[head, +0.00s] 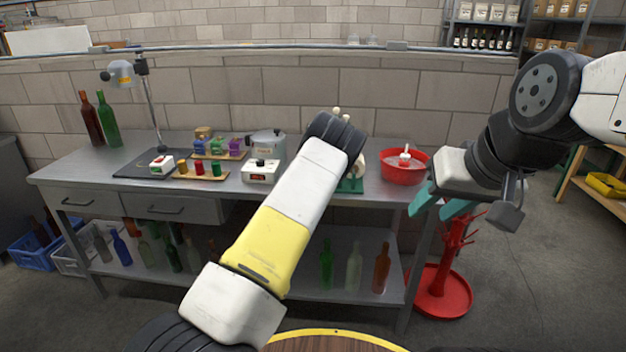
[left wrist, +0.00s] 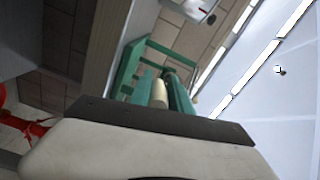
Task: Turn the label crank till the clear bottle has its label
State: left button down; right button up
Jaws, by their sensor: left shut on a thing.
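My left arm crosses the middle of the head view and hides its own gripper and most of the green label machine (head: 350,186). The machine's green base and a pale part show on the bench right of the arm. In the left wrist view my left gripper (left wrist: 166,92) is shut on the cream crank handle (left wrist: 159,94), with the green frame (left wrist: 128,70) beyond it. I cannot make out the clear bottle or any label at the machine. My right gripper (head: 441,204) is open and empty, in front of the bench's right end.
A red bowl (head: 403,166) stands at the bench's right end, with a red bottle rack (head: 445,285) on the floor. A white box (head: 261,171), coloured pieces on boards and a lamp (head: 122,74) stand left. Several bottles stand on the lower shelf (head: 305,280).

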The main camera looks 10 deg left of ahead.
pick_arm(q)
jog(key=shift+a+r+m, duration=0.15)
jog(key=shift+r+m, duration=0.1)
jog(key=shift+m, duration=0.45)
jog(key=shift+a+r, duration=0.2)
jog(key=shift+r, duration=0.05)
jog(key=shift+a+r, duration=0.1)
jog(key=shift+r, duration=0.15)
jog(key=c, duration=1.3)
grip_release()
jog(key=shift+c, duration=0.2)
jog(key=shift+a, duration=0.1)
jog(key=s, duration=0.7)
jog(key=shift+s, duration=0.4)
